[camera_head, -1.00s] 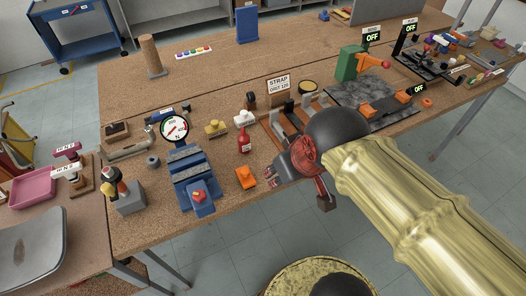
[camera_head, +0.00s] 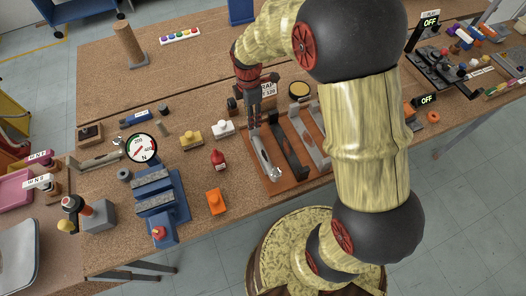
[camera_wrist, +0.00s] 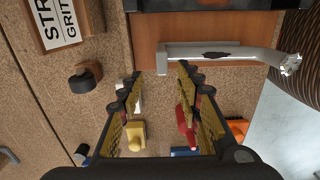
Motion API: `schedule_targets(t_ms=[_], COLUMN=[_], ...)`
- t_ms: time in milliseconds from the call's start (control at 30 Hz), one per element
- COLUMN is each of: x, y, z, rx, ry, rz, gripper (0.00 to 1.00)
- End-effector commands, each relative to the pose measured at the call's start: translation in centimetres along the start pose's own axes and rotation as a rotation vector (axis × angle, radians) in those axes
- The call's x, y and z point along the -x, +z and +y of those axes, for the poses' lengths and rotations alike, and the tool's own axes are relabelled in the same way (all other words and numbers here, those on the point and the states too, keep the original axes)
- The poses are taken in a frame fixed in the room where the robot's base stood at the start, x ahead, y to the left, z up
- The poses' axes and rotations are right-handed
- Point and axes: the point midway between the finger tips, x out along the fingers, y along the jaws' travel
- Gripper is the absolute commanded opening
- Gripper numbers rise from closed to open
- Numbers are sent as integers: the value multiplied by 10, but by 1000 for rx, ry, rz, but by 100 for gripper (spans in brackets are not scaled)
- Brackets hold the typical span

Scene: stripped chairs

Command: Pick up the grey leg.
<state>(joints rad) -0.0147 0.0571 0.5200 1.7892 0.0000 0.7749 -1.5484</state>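A grey leg (camera_head: 266,158) with a bright metal end lies in the left slot of a reddish-brown wooden rack (camera_head: 273,183). In the wrist view the grey leg (camera_wrist: 190,51) runs across the top, with a dark patch on its side and its metal end to the right. My gripper (camera_head: 254,122) points down over the left end of the rack, by the leg's far end. In the wrist view my gripper (camera_wrist: 161,72) is open, its fingers apart with nothing between them. The height gap to the leg is hard to judge.
A dark leg (camera_head: 288,150) and a lighter leg (camera_head: 306,136) lie beside it in the rack. A sign (camera_wrist: 60,22) and a black knob (camera_wrist: 84,76) stand near. A red bottle (camera_head: 218,159), white block (camera_head: 223,128) and yellow block (camera_head: 191,139) stand to the left.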

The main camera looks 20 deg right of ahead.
Motion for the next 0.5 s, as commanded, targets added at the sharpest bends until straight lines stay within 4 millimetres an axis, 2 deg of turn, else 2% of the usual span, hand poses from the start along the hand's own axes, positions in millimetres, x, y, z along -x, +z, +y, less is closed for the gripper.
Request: schedule_targets(t_ms=[100, 333, 500], x=[-15, -32, -58], y=[0, 3, 7], z=[-1, -2, -4], rx=[0, -2, -4], ry=[-4, -2, -4], rz=[0, 0, 0], gripper=[35, 35, 35])
